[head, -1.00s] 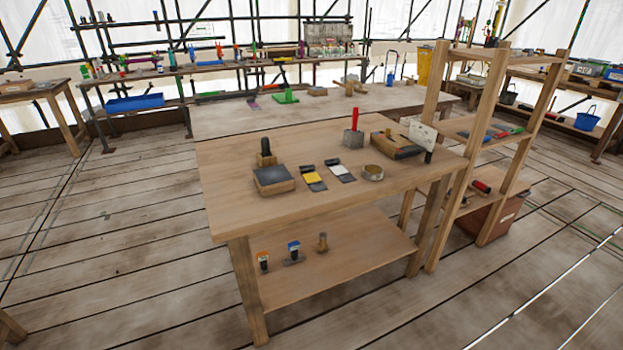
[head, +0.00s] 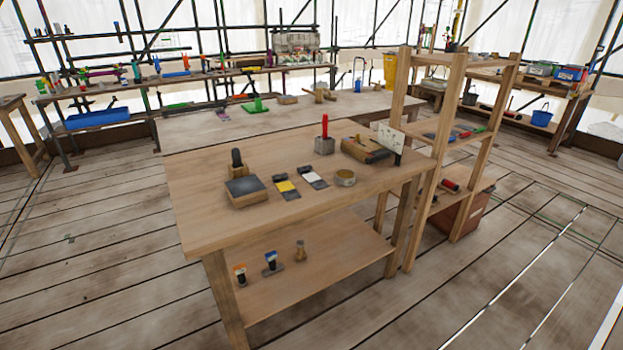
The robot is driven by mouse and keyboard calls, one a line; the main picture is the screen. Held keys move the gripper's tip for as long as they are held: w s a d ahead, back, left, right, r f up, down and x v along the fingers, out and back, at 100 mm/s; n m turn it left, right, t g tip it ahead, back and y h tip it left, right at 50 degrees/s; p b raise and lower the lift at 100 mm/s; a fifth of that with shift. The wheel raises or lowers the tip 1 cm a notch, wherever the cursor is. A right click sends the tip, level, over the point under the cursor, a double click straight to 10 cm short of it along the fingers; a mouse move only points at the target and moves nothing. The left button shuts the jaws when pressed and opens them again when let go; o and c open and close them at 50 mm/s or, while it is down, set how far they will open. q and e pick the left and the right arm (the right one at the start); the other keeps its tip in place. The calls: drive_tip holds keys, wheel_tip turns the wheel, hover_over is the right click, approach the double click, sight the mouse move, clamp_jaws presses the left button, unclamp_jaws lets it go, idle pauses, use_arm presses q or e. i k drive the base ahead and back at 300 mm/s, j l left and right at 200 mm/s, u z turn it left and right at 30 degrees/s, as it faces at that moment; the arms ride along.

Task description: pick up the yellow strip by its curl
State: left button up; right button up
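A yellow strip (head: 285,186) lies on a dark grey piece on the near wooden table (head: 210,215). A similar dark piece with a white strip (head: 313,178) lies just to its right. The yellow strip's curl is too small to make out clearly; a dark end shows at its far side. Neither of my grippers is in the head view.
Around the strip stand a dark-topped block (head: 245,191), a tape-like ring (head: 344,178), a red-handled block (head: 325,140) and a wooden box (head: 367,150). A shelf rack (head: 445,120) stands at the table's right end. Floor in front is clear.

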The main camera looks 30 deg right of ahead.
sight(283, 185)
drive_tip(key=i+l+u, duration=0.4)
drive_tip(key=l, duration=0.65)
drive_tip(key=i+l+u, duration=0.15)
drive_tip(key=l+u, duration=0.2)
drive_tip(key=l, duration=0.75)
drive_tip(key=l+u, duration=0.4)
drive_tip(key=l, duration=0.75)
